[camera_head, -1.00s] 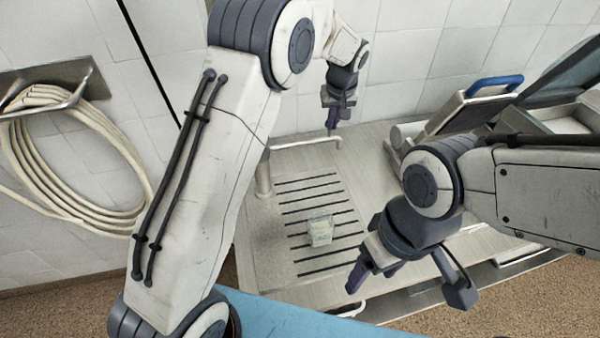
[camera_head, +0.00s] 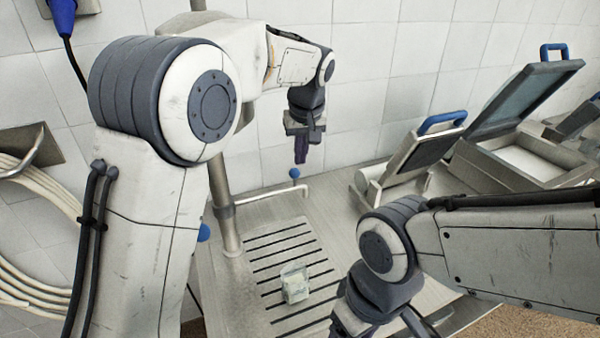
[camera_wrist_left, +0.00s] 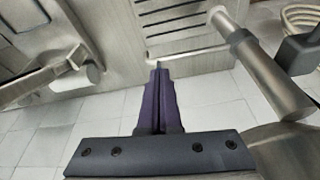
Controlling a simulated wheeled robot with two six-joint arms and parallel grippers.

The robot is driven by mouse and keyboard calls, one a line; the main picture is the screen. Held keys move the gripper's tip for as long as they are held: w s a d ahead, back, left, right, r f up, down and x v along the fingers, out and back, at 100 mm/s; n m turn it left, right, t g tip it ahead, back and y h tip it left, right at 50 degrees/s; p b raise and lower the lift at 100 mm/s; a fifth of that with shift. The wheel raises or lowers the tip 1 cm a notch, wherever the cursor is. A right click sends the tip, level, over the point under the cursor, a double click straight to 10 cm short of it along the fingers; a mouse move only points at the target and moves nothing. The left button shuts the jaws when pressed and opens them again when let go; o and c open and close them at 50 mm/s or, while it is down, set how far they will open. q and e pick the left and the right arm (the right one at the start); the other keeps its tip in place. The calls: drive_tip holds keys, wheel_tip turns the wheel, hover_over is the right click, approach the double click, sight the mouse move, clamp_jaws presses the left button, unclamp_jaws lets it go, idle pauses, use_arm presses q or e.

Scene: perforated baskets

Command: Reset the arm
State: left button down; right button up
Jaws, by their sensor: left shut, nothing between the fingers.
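My left arm comes in from the left. Its gripper (camera_head: 301,157) hangs fingers down in front of the tiled wall, above the metal counter. In the left wrist view its purple fingers (camera_wrist_left: 160,75) are pressed together with nothing between them. My right gripper (camera_head: 350,327) is low in the head view, over the counter's front part. Its fingertips are cut off by the lower edge, so its opening is hidden.
A small pale translucent block (camera_head: 294,284) sits on the slotted drain area (camera_head: 268,262). A metal pipe (camera_head: 224,190) stands behind it. Devices with blue handles (camera_head: 441,122) (camera_head: 553,50) fill the right side. A coiled hose (camera_head: 25,270) hangs at left.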

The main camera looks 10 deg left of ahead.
use_arm(q)
drive_tip(key=shift+s+d+r, duration=0.2)
drive_tip(key=shift+r, duration=0.45)
use_arm(e)
drive_tip(key=shift+f, duration=0.2)
